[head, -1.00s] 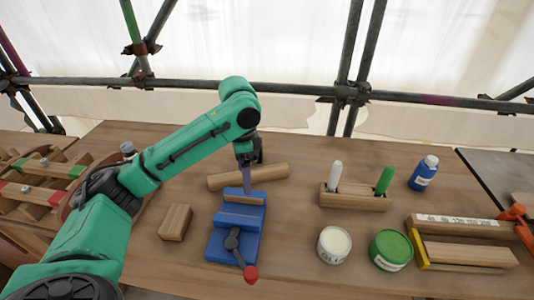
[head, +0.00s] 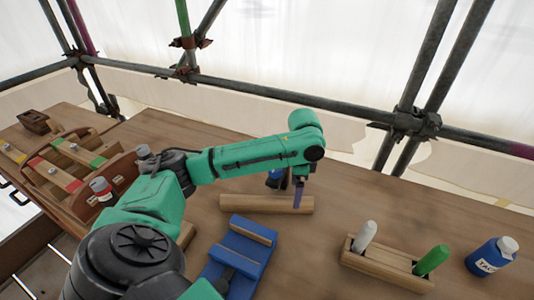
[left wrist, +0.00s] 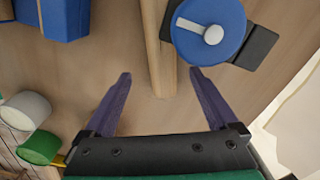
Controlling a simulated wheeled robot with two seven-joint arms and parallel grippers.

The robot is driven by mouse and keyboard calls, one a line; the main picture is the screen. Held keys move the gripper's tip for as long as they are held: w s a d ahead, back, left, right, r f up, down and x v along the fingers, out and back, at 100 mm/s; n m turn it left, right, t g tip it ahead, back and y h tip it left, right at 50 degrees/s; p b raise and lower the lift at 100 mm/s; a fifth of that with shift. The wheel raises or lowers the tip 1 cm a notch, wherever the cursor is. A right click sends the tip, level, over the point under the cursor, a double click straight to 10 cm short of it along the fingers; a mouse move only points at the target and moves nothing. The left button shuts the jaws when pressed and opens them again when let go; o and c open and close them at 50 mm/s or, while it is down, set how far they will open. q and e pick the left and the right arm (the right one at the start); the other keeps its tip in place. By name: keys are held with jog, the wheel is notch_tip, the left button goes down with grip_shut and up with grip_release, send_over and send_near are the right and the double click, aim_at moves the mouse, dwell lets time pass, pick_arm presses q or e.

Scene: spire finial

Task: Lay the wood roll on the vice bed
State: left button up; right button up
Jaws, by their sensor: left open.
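The wood roll (head: 250,204) is a pale wooden cylinder lying on the bench behind the blue vice (head: 240,250). My left gripper (head: 298,197) is at the roll's right end, fingers pointing down. In the left wrist view the roll (left wrist: 157,45) runs up the picture, and the open fingers (left wrist: 160,74) stand apart to either side of its near end. The vice (left wrist: 65,18) shows at top left there. My right gripper is not in view.
A blue round object with a white top (left wrist: 208,28) sits close beside the roll. A wooden holder (head: 385,268) with white and green sticks and a blue bottle (head: 491,256) stand to the right. A wooden rack (head: 70,165) is at left.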

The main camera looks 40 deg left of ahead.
pick_arm(q)
jog(key=f, duration=0.3)
jog(key=w+f, duration=0.1)
jog(key=f, duration=0.1)
jog(key=shift+d+f+p, duration=0.2)
jog(key=shift+f+p, duration=0.1)
jog(key=shift+p, duration=0.1)
jog(key=shift+f, duration=0.4)
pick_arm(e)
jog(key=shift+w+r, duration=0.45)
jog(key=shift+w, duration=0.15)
pick_arm(q)
jog(key=c, duration=1.5)
grip_shut()
jog(key=shift+r, duration=0.15)
